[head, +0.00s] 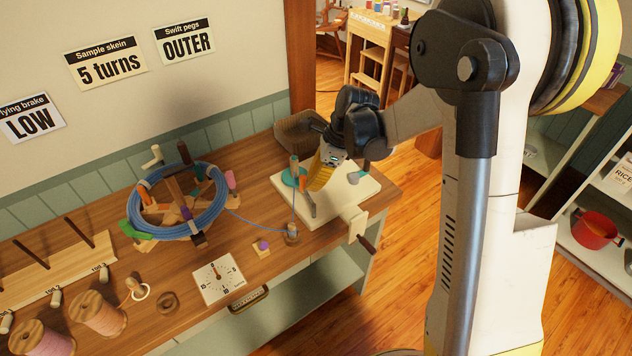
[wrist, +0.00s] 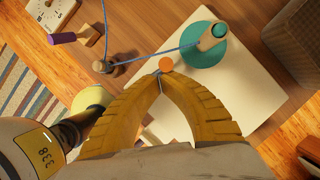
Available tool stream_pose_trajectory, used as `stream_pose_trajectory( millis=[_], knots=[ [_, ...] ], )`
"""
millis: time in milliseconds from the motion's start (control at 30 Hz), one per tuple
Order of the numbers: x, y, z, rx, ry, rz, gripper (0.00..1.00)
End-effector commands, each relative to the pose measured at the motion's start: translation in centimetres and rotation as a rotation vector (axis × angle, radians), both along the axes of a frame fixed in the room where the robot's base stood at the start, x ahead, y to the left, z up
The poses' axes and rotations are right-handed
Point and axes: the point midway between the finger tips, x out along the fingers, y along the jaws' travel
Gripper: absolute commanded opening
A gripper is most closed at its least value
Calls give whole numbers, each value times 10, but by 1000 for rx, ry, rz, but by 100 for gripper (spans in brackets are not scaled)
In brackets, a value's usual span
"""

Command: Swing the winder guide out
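The winder has a pale board (head: 345,207) with a teal disc (head: 290,177) and an upright wooden peg on it. My gripper (head: 312,190) is low over this board, yellow fingers pointing down. In the wrist view the fingertips (wrist: 159,77) come together, right beside a round orange knob (wrist: 166,64). The knob looks like the top of the orange post (head: 303,176) in the head view. A grey bar (head: 312,207), perhaps the guide, shows just below the fingertips, its upper end hidden. I see nothing clearly pinched. The teal disc also shows in the wrist view (wrist: 203,58).
Blue yarn runs from the swift (head: 180,238) through a small wooden post (head: 292,235) to the winder. A clamp with a dark handle (head: 367,243) sits at the table edge. A dial card (head: 217,279) and thread spools stand left. A dark basket (head: 302,130) is behind.

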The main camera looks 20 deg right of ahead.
Motion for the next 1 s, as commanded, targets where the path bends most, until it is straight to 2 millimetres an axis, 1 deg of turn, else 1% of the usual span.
stream_pose_trajectory(
  millis=[233,533,1000],
  knots=[
    [1,7,0,0,1,124,0],
    [1,11,0,0,1,120,0],
    [1,12,0,0,0,118,0]
  ],
)
